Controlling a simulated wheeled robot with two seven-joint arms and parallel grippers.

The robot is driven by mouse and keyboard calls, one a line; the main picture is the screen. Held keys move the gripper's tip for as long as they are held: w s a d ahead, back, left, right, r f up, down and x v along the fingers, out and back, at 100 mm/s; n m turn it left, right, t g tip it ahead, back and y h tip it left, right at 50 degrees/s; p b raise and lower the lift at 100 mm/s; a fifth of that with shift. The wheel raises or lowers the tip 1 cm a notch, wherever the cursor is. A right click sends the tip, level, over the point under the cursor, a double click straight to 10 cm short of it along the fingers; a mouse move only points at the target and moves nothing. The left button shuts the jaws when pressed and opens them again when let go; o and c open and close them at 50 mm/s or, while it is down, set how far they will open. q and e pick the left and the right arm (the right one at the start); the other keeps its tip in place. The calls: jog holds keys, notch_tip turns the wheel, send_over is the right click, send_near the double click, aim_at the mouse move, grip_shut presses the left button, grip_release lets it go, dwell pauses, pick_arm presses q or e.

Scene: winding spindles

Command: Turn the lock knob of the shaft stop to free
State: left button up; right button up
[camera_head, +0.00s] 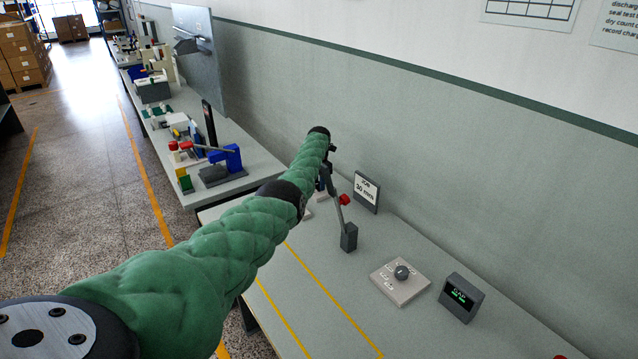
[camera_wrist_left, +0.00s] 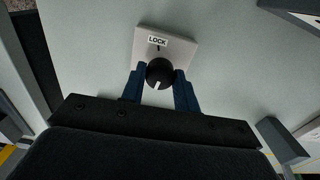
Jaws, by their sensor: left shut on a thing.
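The lock knob (camera_wrist_left: 159,73) is round and black with a white pointer line. It sits on a pale square plate (camera_wrist_left: 181,31) with a LOCK label (camera_wrist_left: 157,40) at its upper edge in the left wrist view. The pointer line is on the knob's lower side, facing my gripper and away from the label. My left gripper (camera_wrist_left: 160,84) has its two blue fingers on either side of the knob and is shut on it. In the head view my left gripper (camera_head: 323,180) is at the bench's far end, and my green-sleeved arm hides the knob. My right gripper is out of view.
A lever with a red ball (camera_head: 344,199) stands close beside my gripper on the bench (camera_head: 310,270). A JOB 30 mm sign (camera_head: 367,190), a dial plate (camera_head: 400,281) and a small display box (camera_head: 461,298) stand nearby. The bench's front area with yellow lines is clear.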

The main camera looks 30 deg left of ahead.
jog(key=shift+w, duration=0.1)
pick_arm(q)
jog(key=o, duration=1)
jog(key=shift+c, duration=0.2)
jog(key=shift+r, duration=0.4)
notch_tip(320, 180, up, 6)
jog(key=shift+f+b, duration=0.2)
jog(key=shift+b, duration=0.5)
jog(key=shift+r, duration=0.65)
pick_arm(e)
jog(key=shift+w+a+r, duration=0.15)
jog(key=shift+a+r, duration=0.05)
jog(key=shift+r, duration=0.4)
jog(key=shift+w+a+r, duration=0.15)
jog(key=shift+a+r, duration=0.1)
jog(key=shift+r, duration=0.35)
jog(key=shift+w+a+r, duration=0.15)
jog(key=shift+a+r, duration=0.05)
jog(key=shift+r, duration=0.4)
